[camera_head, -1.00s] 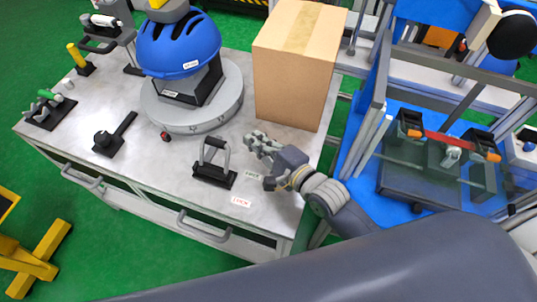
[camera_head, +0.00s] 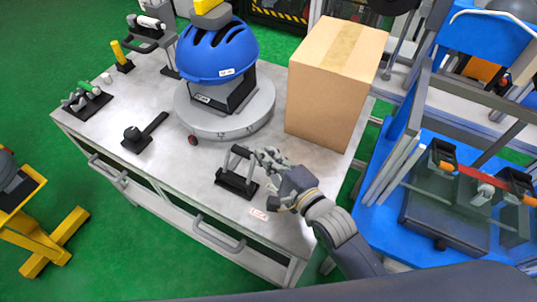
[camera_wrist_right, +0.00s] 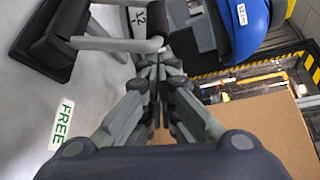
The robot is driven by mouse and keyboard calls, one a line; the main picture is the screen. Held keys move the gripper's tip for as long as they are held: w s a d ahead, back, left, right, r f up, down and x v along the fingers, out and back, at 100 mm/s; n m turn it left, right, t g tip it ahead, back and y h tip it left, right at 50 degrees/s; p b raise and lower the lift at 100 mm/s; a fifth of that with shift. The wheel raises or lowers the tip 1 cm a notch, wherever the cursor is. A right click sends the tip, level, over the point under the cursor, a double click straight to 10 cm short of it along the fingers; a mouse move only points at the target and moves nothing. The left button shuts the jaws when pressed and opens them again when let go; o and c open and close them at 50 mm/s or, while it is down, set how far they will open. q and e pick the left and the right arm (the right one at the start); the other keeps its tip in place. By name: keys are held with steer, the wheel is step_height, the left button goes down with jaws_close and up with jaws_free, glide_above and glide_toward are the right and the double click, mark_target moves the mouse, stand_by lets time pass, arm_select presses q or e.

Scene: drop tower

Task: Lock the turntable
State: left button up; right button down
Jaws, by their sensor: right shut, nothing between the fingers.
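The turntable (camera_head: 262,108) is a round grey disc on the table, carrying a blue helmet (camera_head: 215,58) on a black block. In front of it is a grey U-shaped lever handle on a black base (camera_head: 237,184); the handle also shows in the wrist view (camera_wrist_right: 118,44). My right gripper (camera_head: 263,158) is shut and empty, its fingertips right beside the handle's upper end; I cannot tell if they touch. A green FREE label (camera_wrist_right: 60,125) shows in the wrist view. My left gripper is not in view.
A tall cardboard box (camera_head: 325,95) stands close behind and right of my right gripper. A small black tool (camera_head: 143,134) and a green-handled clamp (camera_head: 85,97) lie to the left on the table. A blue fixture (camera_head: 465,200) stands at the right.

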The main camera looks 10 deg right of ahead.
steer(key=shift+s+a+r+n, duration=0.1)
steer(key=shift+s+r+n, duration=0.1)
steer(key=shift+n, duration=0.1)
steer(key=shift+t, duration=0.3)
steer(key=s+a+r+n+t+y, duration=0.2)
steer(key=s+a+n+t+y, duration=0.1)
steer(key=s+a+n, duration=0.2)
steer(key=s+n, duration=0.2)
steer(key=n, duration=0.1)
steer(key=shift+s+a+n, duration=0.15)
steer(key=shift+s+n, duration=0.2)
steer(key=shift+n, duration=0.05)
stand_by(0.4)
stand_by(0.5)
steer(key=v, duration=1.2)
steer(key=shift+f, duration=0.3)
